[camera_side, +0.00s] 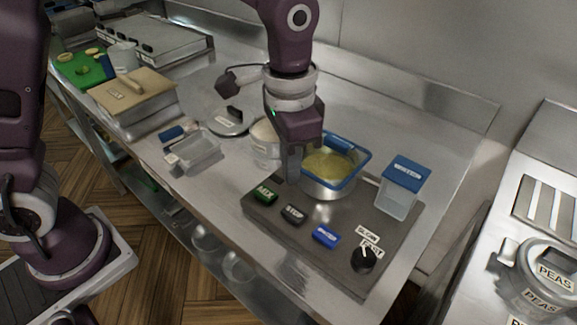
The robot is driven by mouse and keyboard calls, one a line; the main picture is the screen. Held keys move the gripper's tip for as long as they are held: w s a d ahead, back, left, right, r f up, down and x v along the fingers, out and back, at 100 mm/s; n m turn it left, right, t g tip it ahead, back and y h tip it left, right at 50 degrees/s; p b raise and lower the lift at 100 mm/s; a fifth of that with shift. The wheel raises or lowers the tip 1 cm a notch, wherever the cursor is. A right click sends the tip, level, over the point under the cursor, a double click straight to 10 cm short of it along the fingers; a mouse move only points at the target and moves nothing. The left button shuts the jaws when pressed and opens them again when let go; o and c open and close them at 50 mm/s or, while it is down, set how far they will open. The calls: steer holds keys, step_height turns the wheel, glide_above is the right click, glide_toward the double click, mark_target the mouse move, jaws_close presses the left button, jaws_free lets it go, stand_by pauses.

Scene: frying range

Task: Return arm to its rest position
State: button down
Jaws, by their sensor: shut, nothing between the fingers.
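My gripper (291,174) is at the end of my purple arm, pointing down over the steel counter. It is shut and empty. It hangs just left of a pot with a blue-rimmed basket (352,176) holding yellowish contents. Its fingertips are above or near the left edge of a dark control panel (335,268); I cannot tell whether they touch anything. The gripper partly hides a pale container (262,150) behind it.
The panel bears a green button (264,192), a dark button (292,215), a blue button (326,236) and a black knob (362,260). A blue-lidded container (401,187) stands right of the pot. A clear tray (195,155) and a round lid (229,121) lie left.

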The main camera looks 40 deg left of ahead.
steer(key=s+a+r+n+t, duration=0.3)
steer(key=s+a+r, duration=0.6)
steer(key=a+r, duration=0.1)
steer(key=s+a+n+t, duration=0.2)
steer(key=s+a, duration=0.2)
steer(key=s, duration=0.4)
steer(key=shift+s+n, duration=0.3)
steer(key=shift+n, duration=0.1)
